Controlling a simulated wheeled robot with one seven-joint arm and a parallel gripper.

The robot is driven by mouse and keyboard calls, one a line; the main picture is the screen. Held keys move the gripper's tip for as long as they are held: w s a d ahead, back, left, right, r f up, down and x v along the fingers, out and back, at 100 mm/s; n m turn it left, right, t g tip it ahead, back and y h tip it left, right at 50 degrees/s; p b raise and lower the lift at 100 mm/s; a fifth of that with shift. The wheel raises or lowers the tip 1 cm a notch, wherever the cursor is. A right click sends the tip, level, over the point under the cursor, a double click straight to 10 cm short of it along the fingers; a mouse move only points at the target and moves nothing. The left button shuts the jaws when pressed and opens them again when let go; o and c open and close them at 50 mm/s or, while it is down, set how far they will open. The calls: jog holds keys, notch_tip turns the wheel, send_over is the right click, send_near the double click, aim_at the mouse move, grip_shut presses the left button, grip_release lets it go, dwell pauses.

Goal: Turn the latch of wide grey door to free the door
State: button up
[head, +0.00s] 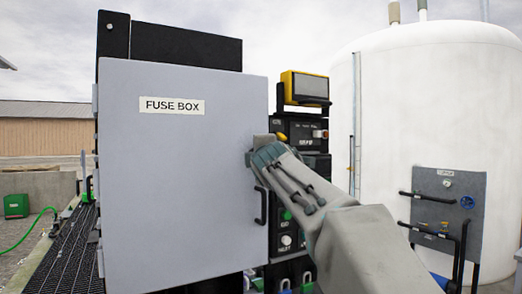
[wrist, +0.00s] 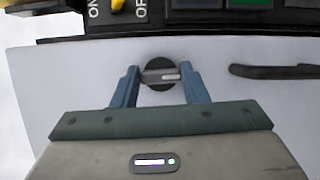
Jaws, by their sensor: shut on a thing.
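The wide grey door (head: 180,190), labelled "FUSE BOX", looks shut on the black cabinet in the head view. Its pale face fills the middle of the wrist view (wrist: 60,85). The latch (wrist: 158,64) is a dark round knob with a grey bar, lying nearly level across the wrist view. My gripper (wrist: 160,84) is shut on the latch, one blue finger at each side. In the head view my gripper (head: 261,152) is at the door's right edge and hides the latch. A black door handle (head: 261,206) is below it; it also shows in the wrist view (wrist: 275,71).
A black control panel (head: 300,135) with switches and a yellow-framed unit (head: 305,88) stands just right of the door. Farther right is a white tank (head: 420,120) with a grey pipe panel (head: 445,205). A metal grating (head: 62,255) lies at the left.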

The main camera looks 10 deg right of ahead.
jog(key=shift+m, duration=0.3)
dwell(0.4)
jog(key=o, duration=1)
jog(key=s+b, duration=0.1)
jog(key=s, duration=0.3)
jog(key=s+b, duration=0.1)
jog(key=s, duration=0.4)
jog(key=s+a+b, duration=0.1)
jog(key=s, duration=0.4)
jog(key=shift+w, duration=0.1)
